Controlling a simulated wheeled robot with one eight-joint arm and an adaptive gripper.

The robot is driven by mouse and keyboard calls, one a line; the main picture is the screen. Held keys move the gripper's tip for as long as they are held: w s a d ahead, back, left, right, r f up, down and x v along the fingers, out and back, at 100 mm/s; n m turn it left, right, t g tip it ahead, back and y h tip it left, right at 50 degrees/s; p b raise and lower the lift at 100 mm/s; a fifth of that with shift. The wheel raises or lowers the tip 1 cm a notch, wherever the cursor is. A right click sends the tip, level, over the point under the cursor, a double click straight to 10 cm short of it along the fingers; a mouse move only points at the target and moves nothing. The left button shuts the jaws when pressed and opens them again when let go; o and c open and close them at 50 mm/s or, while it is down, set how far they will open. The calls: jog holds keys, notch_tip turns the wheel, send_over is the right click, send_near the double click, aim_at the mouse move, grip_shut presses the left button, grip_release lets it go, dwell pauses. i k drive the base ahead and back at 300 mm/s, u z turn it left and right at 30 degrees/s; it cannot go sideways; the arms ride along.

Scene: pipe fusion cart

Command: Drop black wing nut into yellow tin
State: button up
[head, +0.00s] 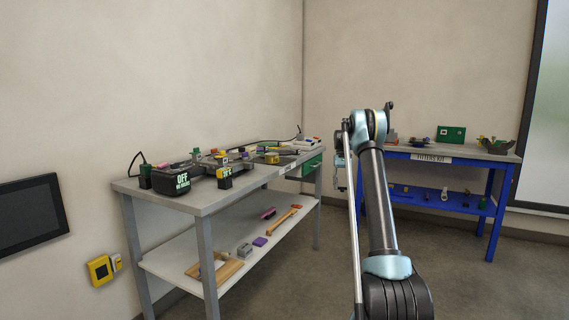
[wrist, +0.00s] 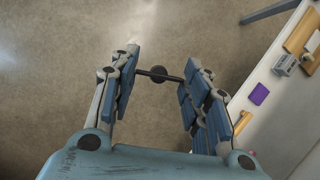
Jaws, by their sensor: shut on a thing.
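A black wing nut (wrist: 158,75) spans between the fingers of my gripper (wrist: 160,78) in the wrist view. Its round middle hangs between the fingertips, and its ends touch or reach the fingers. My gripper is shut on it over bare floor, beside the grey cart's lower shelf. In the head view my gripper (head: 340,172) is mostly hidden behind my arm, and the nut cannot be made out. A small yellow thing (head: 272,158) on the grey cart's top may be the yellow tin, but it is too small to tell.
The grey cart (head: 205,201) carries several tools on top, including a black box marked OFF (head: 180,180). Its lower shelf (wrist: 287,95) holds a purple block (wrist: 259,94) and other items. A blue workbench (head: 465,204) stands at the right. Open floor lies between them.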

aim_at(276, 161)
jog(key=u, duration=0.05)
jog(key=k, duration=1.2)
jog(key=u, duration=0.45)
jog(key=i, duration=1)
jog(key=z, duration=0.1)
